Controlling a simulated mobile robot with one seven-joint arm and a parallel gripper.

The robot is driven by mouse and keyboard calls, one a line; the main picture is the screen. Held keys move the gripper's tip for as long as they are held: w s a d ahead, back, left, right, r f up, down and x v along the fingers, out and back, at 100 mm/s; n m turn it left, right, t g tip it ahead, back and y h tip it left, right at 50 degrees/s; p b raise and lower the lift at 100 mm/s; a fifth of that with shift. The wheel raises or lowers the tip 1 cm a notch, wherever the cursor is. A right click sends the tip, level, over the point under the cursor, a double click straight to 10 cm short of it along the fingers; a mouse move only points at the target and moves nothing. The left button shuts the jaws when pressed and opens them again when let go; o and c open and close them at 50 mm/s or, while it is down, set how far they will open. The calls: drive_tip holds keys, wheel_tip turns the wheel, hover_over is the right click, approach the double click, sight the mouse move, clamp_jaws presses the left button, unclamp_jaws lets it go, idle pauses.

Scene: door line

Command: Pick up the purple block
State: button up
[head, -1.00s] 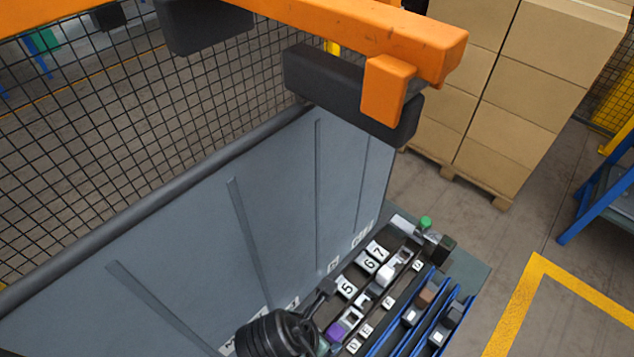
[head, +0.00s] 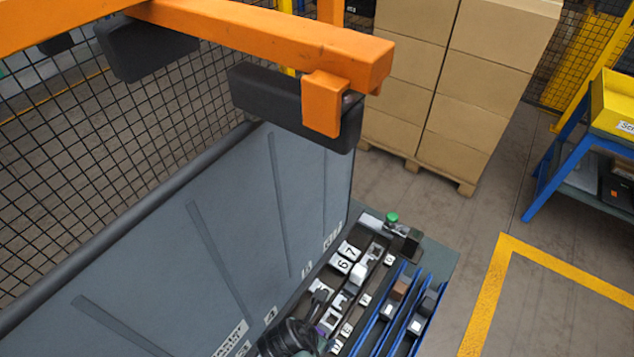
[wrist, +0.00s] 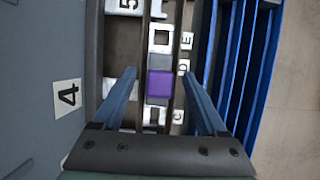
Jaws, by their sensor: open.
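The purple block (wrist: 160,84) sits in a narrow channel between dark rails in the wrist view, with grey pieces directly above and below it in the picture. My gripper (wrist: 158,74) is open, its two blue fingers on either side of the block and apart from it. How high the fingertips are above the block is hard to tell. In the head view my dark gripper (head: 288,338) is at the bottom edge and covers most of the block; its fingers are hidden there.
A white piece with a square hole (wrist: 160,38) stands in the same channel. Blue rails (wrist: 228,70) run to the right. Number plates (head: 348,252) line the rack's left side, beside a tall grey panel (head: 230,240). An orange beam (head: 290,45) crosses above.

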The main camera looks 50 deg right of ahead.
drive_tip(key=shift+d+f, duration=0.15)
drive_tip(key=shift+f, duration=0.2)
clamp_jaws()
